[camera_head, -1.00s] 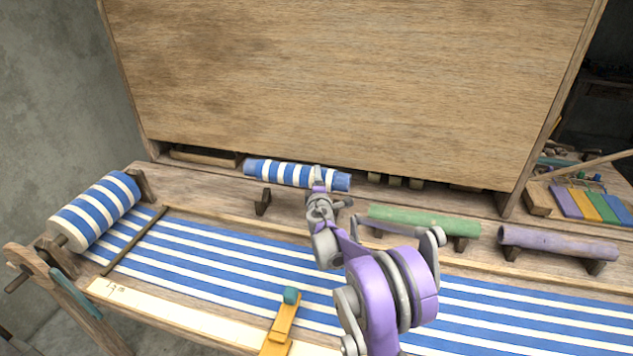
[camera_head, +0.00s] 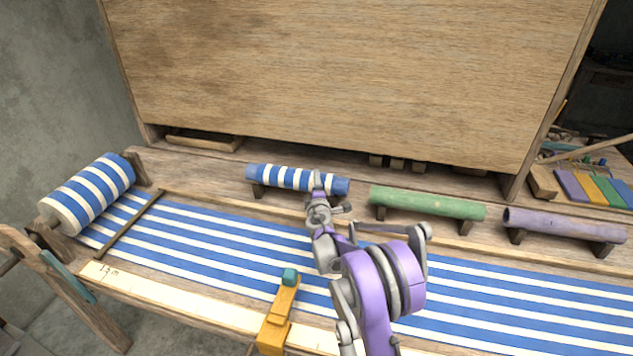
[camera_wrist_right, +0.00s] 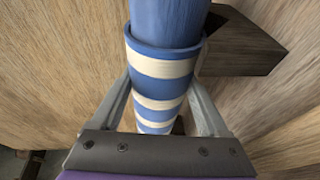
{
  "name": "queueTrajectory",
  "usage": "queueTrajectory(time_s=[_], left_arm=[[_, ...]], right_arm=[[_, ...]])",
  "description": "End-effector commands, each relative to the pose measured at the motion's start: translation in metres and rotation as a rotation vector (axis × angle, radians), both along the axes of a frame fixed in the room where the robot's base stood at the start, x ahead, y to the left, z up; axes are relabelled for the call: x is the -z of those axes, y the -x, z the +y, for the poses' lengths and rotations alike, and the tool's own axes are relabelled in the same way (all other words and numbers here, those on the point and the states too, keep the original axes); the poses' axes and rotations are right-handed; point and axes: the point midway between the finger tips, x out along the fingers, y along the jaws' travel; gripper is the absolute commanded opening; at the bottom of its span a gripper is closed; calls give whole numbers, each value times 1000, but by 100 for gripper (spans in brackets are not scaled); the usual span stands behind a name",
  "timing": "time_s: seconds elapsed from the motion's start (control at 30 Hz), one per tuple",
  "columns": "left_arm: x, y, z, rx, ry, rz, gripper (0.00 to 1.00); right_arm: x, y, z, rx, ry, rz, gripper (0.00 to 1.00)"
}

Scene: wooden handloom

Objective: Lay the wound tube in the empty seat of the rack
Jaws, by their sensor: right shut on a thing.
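The wound tube (camera_head: 297,179), blue with a cream-striped winding, lies level over the left seat of the rack in the head view. A dark support block (camera_head: 259,190) shows under its left end; I cannot tell whether they touch. My right gripper (camera_head: 319,187) is shut on the tube right of its middle. In the right wrist view the tube (camera_wrist_right: 164,70) runs between the two fingers (camera_wrist_right: 165,98), with a support block (camera_wrist_right: 238,45) close beside it. The other support of this seat is mostly hidden by my gripper. My left gripper is out of view.
A green tube (camera_head: 428,203) and a lilac tube (camera_head: 565,224) lie in the seats to the right. A tall wooden panel (camera_head: 330,80) stands behind. Striped cloth (camera_head: 200,240) and a cloth roll (camera_head: 90,192) lie in front and left.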

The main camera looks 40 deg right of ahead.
Motion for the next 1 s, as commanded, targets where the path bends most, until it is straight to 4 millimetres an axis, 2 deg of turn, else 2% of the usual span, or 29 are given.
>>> queueTrajectory(time_s=[0.37, 0.4, 0.5, 0.53, 0.8, 1.0], left_arm=[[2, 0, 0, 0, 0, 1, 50], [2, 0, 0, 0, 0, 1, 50], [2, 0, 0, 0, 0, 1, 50], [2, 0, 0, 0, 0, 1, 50], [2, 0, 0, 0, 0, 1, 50], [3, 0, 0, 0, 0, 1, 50]], right_arm=[[6, 0, 0, 0, -1, -1, 0], [6, 0, 0, 1, -1, 0, 80], [6, 0, 0, 1, -1, 0, 98], [6, 0, 0, 1, -1, 0, 100], [6, 2, 1, 0, 0, 0, 100], [3, 26, 16, -1, 0, 0, 100]])
